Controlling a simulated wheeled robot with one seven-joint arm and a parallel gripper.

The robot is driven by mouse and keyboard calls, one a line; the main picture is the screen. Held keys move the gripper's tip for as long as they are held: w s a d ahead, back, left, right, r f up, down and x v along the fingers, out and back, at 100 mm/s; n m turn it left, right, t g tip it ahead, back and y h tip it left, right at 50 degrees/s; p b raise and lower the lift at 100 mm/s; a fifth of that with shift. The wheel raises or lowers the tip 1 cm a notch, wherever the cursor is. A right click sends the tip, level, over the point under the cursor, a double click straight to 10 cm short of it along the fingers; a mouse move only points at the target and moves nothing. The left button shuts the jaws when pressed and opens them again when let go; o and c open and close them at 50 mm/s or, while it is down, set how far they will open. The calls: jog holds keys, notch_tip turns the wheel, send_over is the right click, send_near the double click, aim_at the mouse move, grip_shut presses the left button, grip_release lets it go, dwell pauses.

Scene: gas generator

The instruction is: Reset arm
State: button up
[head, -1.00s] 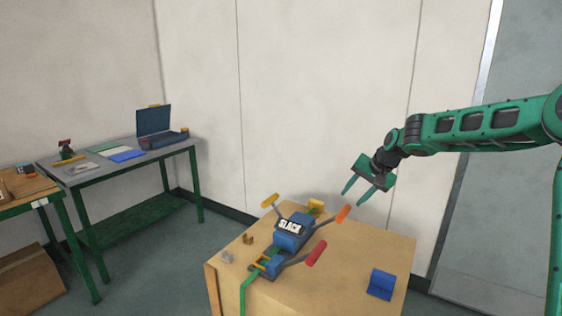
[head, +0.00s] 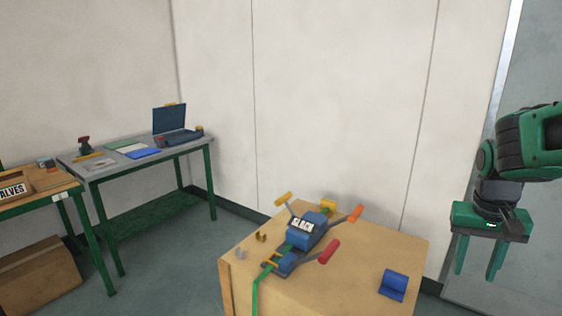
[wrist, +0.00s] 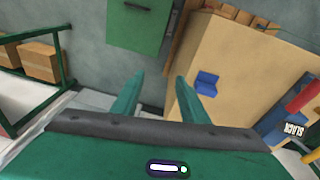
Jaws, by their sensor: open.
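My gripper (head: 482,258) hangs at the right of the head view, fingers pointing down, clear of the wooden crate-like table (head: 345,262) and to its right. Its two green fingers are apart with nothing between them. The wrist view shows the same open fingers (wrist: 152,95) over the floor, with the wooden table to the right. My arm is folded back at the right edge of the head view.
A blue device labelled SLACK (head: 303,228) with coloured handles stands on the wooden table. A small blue block (head: 393,285) lies near its right edge. A grey workbench (head: 190,146) with a blue case (head: 172,125) stands at the left wall. A green cabinet (wrist: 140,22) shows in the wrist view.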

jog(key=s+a+f+y, duration=0.1)
jog(key=s+f, duration=0.1)
jog(key=s, duration=1.5)
jog(key=shift+s+a+m+g+y, duration=0.15)
jog(key=shift+a+m+g+y, duration=0.15)
jog(key=shift+g+y, duration=0.1)
jog(key=shift+f, duration=0.1)
jog(key=shift+w+f, duration=0.25)
jog(key=shift+w, duration=0.35)
